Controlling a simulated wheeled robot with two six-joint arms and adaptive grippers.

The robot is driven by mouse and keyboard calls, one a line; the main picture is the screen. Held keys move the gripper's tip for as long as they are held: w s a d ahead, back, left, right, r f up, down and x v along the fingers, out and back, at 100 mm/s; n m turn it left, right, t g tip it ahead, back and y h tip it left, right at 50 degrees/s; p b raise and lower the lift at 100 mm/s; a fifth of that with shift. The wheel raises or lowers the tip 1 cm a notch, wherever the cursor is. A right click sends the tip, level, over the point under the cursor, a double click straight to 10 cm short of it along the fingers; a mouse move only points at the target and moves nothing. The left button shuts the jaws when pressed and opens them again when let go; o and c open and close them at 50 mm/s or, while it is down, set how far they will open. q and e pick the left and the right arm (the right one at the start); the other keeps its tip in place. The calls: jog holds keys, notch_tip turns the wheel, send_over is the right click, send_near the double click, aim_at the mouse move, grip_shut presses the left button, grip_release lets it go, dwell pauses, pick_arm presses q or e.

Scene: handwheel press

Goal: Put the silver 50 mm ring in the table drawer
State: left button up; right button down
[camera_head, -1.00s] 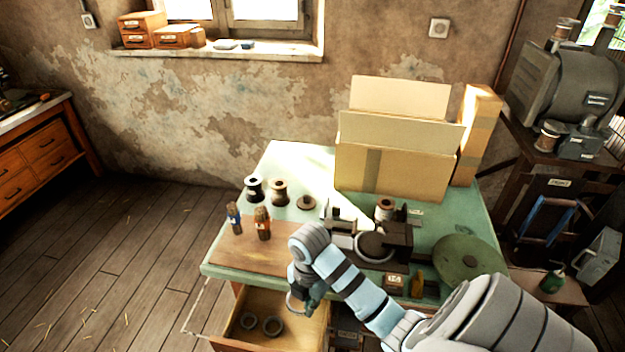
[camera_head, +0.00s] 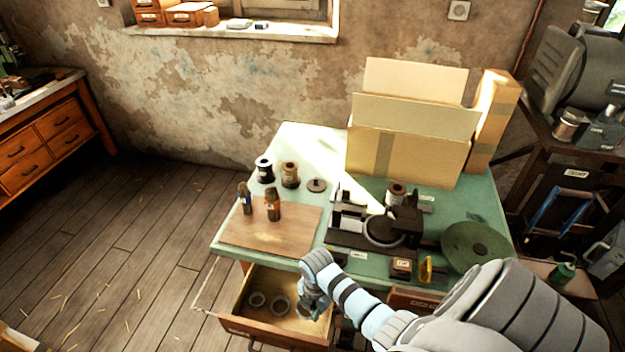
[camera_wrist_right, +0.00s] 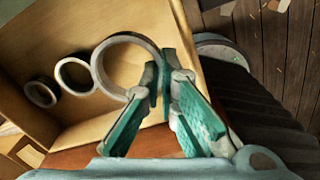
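The silver ring (camera_wrist_right: 98,68) is the largest and nearest of the rings in the right wrist view. In the head view it shows small at my right gripper (camera_head: 312,306). My right gripper (camera_wrist_right: 166,82) has its teal fingers closed on the ring's near-side wall, over the open table drawer (camera_head: 237,312). I cannot tell whether the ring touches the drawer floor. Two smaller dark rings, one in the middle (camera_wrist_right: 74,74) and one at the left (camera_wrist_right: 40,93), lie in the drawer. My left gripper is out of view.
The green table (camera_head: 292,137) carries a press (camera_head: 383,228), spools (camera_head: 290,176), a wooden board (camera_head: 262,236) and a cardboard box (camera_head: 410,150). A green disc (camera_head: 476,246) lies at the right. The floor left of the table is mostly clear.

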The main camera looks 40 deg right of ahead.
notch_tip(320, 180, down, 5)
jog(key=b, duration=0.4)
jog(key=shift+r, duration=0.1)
jog(key=shift+s+r, duration=0.1)
jog(key=shift+r, duration=0.15)
jog(key=shift+f, duration=0.2)
jog(key=c, duration=2.1)
grip_release()
jog(key=shift+r, duration=0.15)
jog(key=shift+r+p, duration=0.35)
jog(key=shift+p, duration=0.05)
notch_tip(320, 180, up, 12)
jog(key=p, duration=0.3)
jog(key=shift+f, duration=0.2)
